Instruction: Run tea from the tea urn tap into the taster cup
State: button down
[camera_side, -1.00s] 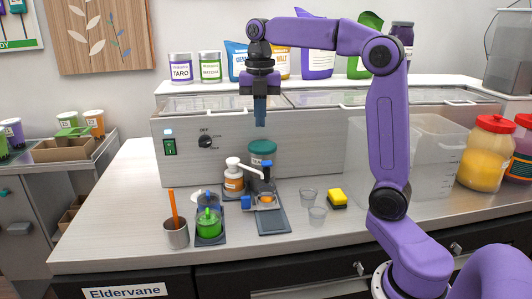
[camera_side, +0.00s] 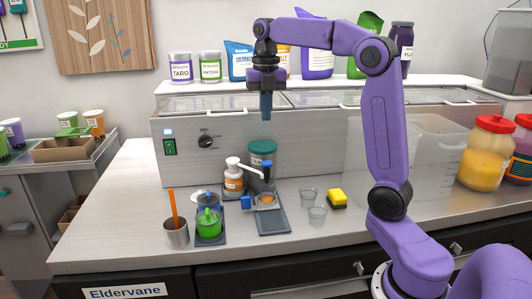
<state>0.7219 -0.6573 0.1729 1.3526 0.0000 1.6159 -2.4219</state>
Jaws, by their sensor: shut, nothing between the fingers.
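My gripper (camera_side: 266,118) is shut and empty, pointing down in the air in front of the steel cabinet, above the small devices on the counter. A teal-topped vessel (camera_side: 262,147), perhaps the tea urn, stands at the back of the group, partly hidden. I cannot tell which part is the tap. Two small clear cups (camera_side: 309,195) (camera_side: 317,215) stand to the right, either possibly the taster cup. They look empty.
A dark grey tray (camera_side: 274,224) lies in front.

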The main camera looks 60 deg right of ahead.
aim_at(266, 163)
notch_tip(266, 163, down, 12)
jog(key=shift+f, duration=0.1)
dwell(0.4)
jog(key=shift+f, duration=0.1)
jog(key=shift+s+f, duration=0.1)
jog(key=shift+f, duration=1.05)
dwell(4.4)
notch_tip(266, 163, up, 15)
jog(key=shift+w+r, duration=0.2)
jog(key=shift+w, duration=0.1)
dwell(0.4)
